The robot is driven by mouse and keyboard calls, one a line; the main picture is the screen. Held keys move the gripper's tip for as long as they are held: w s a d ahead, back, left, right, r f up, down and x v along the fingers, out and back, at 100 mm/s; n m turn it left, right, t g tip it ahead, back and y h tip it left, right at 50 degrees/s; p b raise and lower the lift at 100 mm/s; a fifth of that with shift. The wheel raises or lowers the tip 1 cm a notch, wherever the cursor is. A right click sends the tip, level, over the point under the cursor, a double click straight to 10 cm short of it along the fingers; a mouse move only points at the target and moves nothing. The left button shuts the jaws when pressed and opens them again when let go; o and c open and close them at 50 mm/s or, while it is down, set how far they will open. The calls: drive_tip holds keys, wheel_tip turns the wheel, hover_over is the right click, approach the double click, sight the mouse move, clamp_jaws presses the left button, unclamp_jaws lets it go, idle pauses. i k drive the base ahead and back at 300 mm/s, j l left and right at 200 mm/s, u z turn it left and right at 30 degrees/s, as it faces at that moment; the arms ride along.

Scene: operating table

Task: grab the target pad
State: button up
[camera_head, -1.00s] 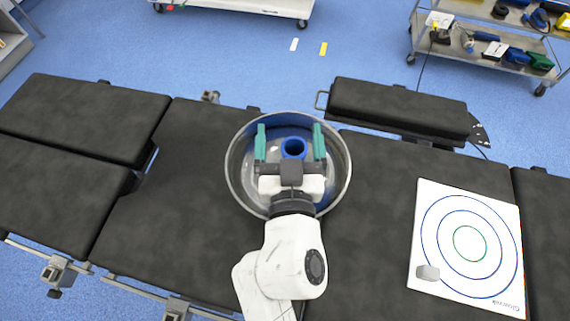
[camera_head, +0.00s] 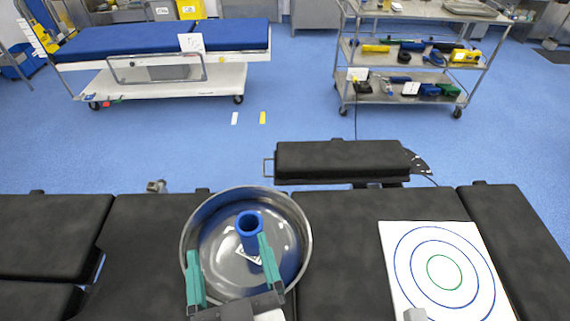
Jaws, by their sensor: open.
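The target pad (camera_head: 403,264) is a flat white square board with two blue rings and a green inner ring. It lies on the black operating table at the right, its near edge cut off by the frame. A blue hollow cylinder (camera_head: 250,234) stands in the bowl (camera_head: 188,232), just behind the right finger. Its lower part is partly hidden by that finger.
A small grey block (camera_head: 415,315) is at the pad's near left, cut by the frame. Black table cushions (camera_head: 345,225) lie between bowl and pad, clear of objects. A raised black side pad (camera_head: 340,160) stands behind. A trolley and a blue bed are far back.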

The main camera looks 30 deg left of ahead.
sight(436, 271)
drive_tip(key=k+l, duration=0.45)
drive_tip(key=l, duration=0.3)
drive_tip(key=k+l, duration=0.25)
drive_tip(key=l, duration=0.1)
